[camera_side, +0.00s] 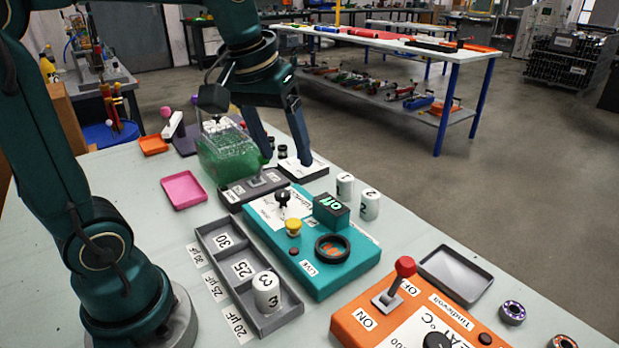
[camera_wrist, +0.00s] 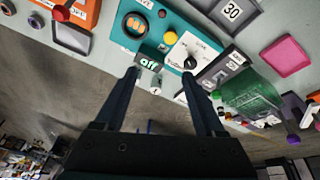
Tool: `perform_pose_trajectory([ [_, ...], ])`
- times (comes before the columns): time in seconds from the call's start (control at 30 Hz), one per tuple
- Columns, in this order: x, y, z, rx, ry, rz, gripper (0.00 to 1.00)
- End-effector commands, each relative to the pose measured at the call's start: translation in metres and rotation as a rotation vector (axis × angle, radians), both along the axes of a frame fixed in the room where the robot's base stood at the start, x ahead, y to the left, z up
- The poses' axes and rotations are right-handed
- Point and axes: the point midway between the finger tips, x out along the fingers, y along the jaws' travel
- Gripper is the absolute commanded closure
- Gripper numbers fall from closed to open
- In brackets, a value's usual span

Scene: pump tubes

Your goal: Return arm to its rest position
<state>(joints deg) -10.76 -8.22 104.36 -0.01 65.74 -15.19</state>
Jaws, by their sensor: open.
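My gripper (camera_side: 289,135) hangs above the far edge of the table, behind the teal device (camera_side: 320,260). Its two dark fingers are spread with nothing between them; they also show in the wrist view (camera_wrist: 172,88). In the side view the fingers overlap the area of a white-topped box (camera_side: 300,168) and a grey switch box (camera_side: 254,187). I cannot tell how far above them the fingertips are. White cylinders numbered 1 (camera_side: 345,186) and 2 (camera_side: 370,205) stand beside the teal device. Cylinder 3 (camera_side: 266,292) stands in a slot of the grey labelled tray (camera_side: 216,240).
A green-filled clear container (camera_side: 228,152) stands close to the left of my gripper. An orange heater box (camera_side: 415,318) with a red lever and a grey tray (camera_side: 455,275) are at the front right. A pink tray (camera_side: 183,190) lies at the left. The air above the table's middle is clear.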

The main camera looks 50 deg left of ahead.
Motion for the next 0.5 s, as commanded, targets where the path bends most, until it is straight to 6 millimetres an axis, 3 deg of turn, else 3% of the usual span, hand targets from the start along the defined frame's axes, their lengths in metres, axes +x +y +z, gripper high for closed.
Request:
perform_pose_trajectory([
  [0.2,-0.051,-0.033,0.0,0.047,-0.113,-0.194,0.28],
  [0.4,-0.088,-0.047,-0.024,0.087,-0.174,-0.345,0.28],
  [0.5,-0.097,-0.048,-0.037,0.101,-0.173,-0.388,0.28],
])
